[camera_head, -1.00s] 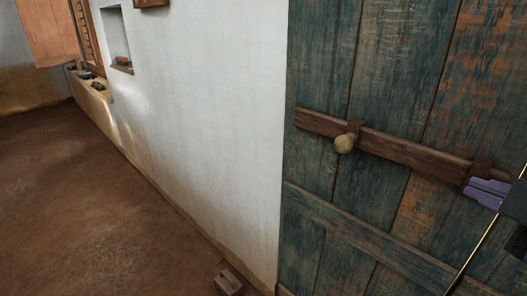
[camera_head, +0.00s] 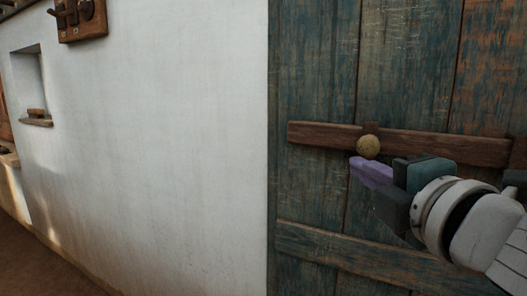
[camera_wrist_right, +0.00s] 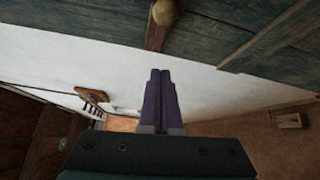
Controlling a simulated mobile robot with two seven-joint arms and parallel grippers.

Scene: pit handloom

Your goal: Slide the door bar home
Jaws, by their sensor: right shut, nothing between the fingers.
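The door bar (camera_head: 440,146) is a dark brown wooden bar lying across the blue-green plank door (camera_head: 410,60). A round tan knob (camera_head: 368,146) sits on the bar near its left end, and the knob also shows at the top of the right wrist view (camera_wrist_right: 165,12). My right gripper (camera_head: 356,168) has its purple fingers shut and empty, just below the knob in the head view. In the right wrist view its closed fingers (camera_wrist_right: 160,75) point toward the knob with a gap in the picture. I cannot tell if they touch the bar. My left gripper is not in view.
A white wall (camera_head: 170,130) stands left of the door. A wooden peg board (camera_head: 78,18) hangs on it at upper left, beside a niche (camera_head: 32,85). A lower wooden rail (camera_head: 340,257) crosses the door. Brown floor shows at lower left.

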